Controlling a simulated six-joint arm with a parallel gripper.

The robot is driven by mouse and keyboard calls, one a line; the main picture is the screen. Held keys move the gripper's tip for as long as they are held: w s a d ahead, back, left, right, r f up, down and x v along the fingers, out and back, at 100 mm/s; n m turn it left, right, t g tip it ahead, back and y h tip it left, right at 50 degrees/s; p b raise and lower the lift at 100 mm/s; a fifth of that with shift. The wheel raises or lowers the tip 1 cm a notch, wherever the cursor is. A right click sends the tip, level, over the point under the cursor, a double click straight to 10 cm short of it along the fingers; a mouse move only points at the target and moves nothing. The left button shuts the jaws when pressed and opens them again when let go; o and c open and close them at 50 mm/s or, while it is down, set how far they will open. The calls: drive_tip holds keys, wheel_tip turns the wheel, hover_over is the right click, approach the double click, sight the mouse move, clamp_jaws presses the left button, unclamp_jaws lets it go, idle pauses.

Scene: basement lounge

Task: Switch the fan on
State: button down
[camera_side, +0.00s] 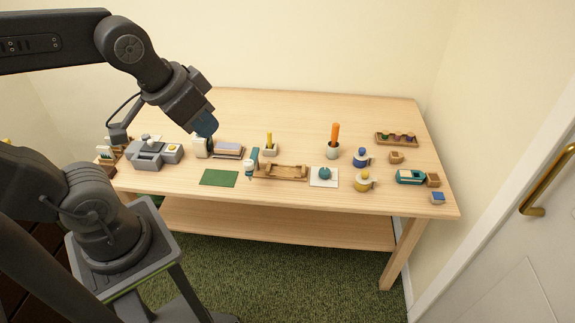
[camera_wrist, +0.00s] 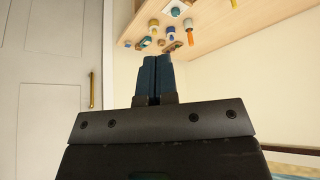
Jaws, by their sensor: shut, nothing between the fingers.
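I cannot clearly pick out a fan or its switch in either view. My gripper (camera_side: 208,135) is above the left part of the wooden table (camera_side: 300,115), pointing down. Its blue fingers also show in the wrist view (camera_wrist: 157,78), shut together with nothing between them. A small white item (camera_side: 201,148) is right under or behind the fingertips and partly hidden. A grey unit (camera_side: 148,158) with a white and yellow part stands to the left of the gripper. A small teal and white item (camera_side: 251,166) stands to the right, too small to tell what it is.
A green mat (camera_side: 219,178), a wooden rack (camera_side: 282,172), a cup with an orange stick (camera_side: 333,150), blue (camera_side: 361,158) and yellow (camera_side: 364,182) pots and a teal toy (camera_side: 409,177) stand on the table. A door (camera_side: 520,240) is at right. The table's back is clear.

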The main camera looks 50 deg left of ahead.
drive_tip(key=shift+s+d, duration=0.25)
drive_tip(key=shift+s, duration=0.1)
drive_tip(key=w+a+f+n+g+y, duration=0.1)
drive_tip(key=w+a+n+g, duration=0.1)
drive_tip(key=w+a+n, duration=0.6)
drive_tip(key=w+a+n+g, duration=0.2)
drive_tip(key=w+a+n, duration=0.45)
drive_tip(key=a, duration=0.35)
drive_tip(key=a+f+n, duration=0.4)
drive_tip(key=a, duration=0.3)
drive_tip(key=s+a+f+n+g+h, duration=0.1)
drive_tip(key=a+f+n, duration=0.3)
drive_tip(key=a, duration=0.3)
drive_tip(key=a+f+n+g+h, duration=0.1)
drive_tip(key=a+f+n, duration=0.3)
drive_tip(key=a, duration=0.3)
drive_tip(key=shift+s+a, duration=0.15)
drive_tip(key=shift+a, duration=0.25)
drive_tip(key=shift+f, duration=0.2)
